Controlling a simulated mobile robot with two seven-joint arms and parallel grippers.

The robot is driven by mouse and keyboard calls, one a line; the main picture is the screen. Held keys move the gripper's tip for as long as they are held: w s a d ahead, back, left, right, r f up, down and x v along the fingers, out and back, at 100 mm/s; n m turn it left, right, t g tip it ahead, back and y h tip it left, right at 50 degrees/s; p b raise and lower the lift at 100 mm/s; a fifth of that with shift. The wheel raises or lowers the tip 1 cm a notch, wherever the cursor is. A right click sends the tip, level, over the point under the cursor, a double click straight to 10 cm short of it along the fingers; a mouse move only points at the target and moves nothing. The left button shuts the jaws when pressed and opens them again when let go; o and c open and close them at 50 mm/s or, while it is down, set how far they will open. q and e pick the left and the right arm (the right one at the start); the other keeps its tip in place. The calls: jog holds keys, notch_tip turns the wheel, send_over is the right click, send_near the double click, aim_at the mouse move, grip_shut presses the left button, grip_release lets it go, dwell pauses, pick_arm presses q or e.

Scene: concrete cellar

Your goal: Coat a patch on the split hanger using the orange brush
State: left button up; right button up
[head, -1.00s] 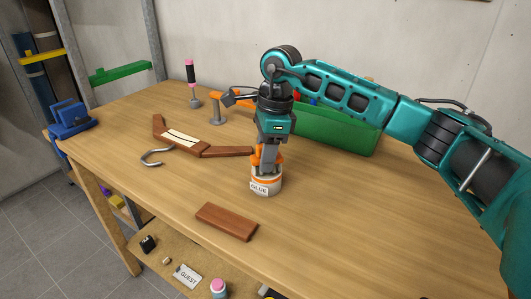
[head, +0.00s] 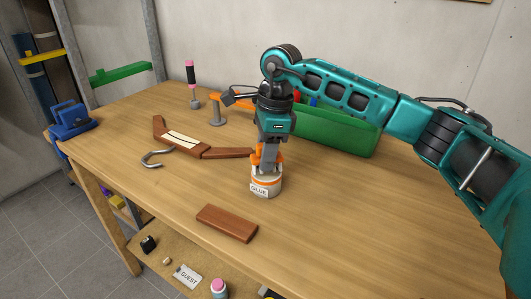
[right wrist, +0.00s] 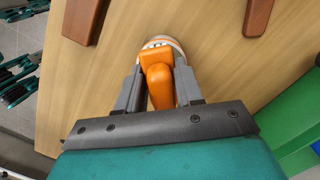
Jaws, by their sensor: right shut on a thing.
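The split hanger (head: 228,153) lies on the bench, its dark wooden arms bent, with a pale patch (head: 182,138) on its left part and a metal hook (head: 156,156) toward the front. My right gripper (head: 267,163) is shut on the orange brush (head: 257,156), over the white glue pot (head: 266,187). The brush also shows between the fingers in the right wrist view (right wrist: 160,80). Its lower end is hidden in or behind the pot's rim, so the bristles are not visible. My left gripper is not in view.
A loose wooden block (head: 227,222) lies in front of the pot. A green bin (head: 335,133) stands behind my right arm. A pink-and-black handled tool (head: 192,80) and an orange-topped stand (head: 215,108) are at the back, a blue vise (head: 72,118) at the left corner. The right front bench is clear.

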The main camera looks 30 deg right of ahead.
jog(key=shift+r+p, duration=2)
jog(key=shift+r, duration=1.15)
jog(key=shift+f, duration=0.1)
